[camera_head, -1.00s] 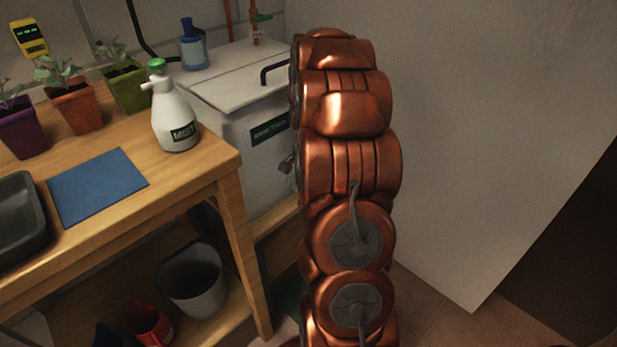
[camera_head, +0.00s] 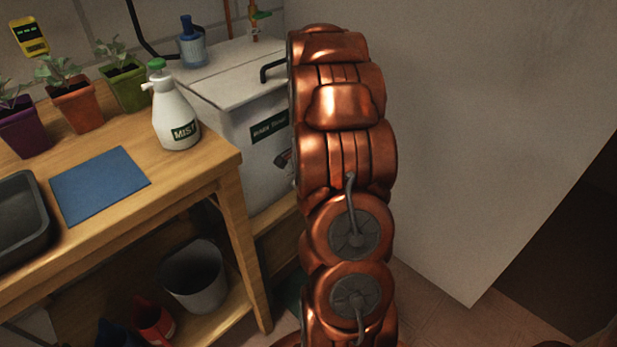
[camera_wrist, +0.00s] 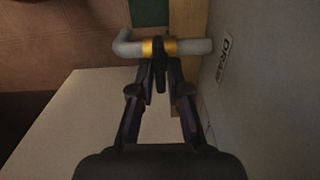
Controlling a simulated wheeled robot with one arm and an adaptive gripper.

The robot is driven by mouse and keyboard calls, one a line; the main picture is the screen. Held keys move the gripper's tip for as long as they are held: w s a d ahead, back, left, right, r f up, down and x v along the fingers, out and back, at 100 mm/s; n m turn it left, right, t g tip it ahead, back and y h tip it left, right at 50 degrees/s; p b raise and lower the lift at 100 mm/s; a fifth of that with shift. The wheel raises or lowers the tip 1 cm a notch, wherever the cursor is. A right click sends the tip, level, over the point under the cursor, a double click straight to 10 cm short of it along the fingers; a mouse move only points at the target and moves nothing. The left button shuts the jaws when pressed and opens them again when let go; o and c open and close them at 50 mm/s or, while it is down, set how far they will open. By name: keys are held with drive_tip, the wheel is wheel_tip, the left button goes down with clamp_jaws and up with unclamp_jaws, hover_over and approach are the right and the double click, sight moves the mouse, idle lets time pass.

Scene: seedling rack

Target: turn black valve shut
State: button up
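In the wrist view, a grey drain pipe (camera_wrist: 193,47) with a brass fitting (camera_wrist: 149,47) comes out of the white tank wall and bends at its left end. The black valve (camera_wrist: 160,72) is a narrow dark handle at the brass fitting, lying along the view between my fingertips. My gripper (camera_wrist: 160,76) has its two fingers drawn in on either side of the handle, seemingly pressed on it. In the head view, my copper arm hides the gripper and most of the valve.
The white tank (camera_head: 228,128) stands beside the wooden bench (camera_head: 218,165). A mist bottle (camera_head: 176,115), a blue mat (camera_head: 99,186) and potted seedlings are on the bench. A grey bucket (camera_head: 196,280) is on its lower shelf. A pale panel (camera_head: 470,120) is right of my arm.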

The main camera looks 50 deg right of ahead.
drive_tip(key=o, duration=0.3)
wheel_tip(320, 180, up, 12)
idle(0.7)
idle(0.5)
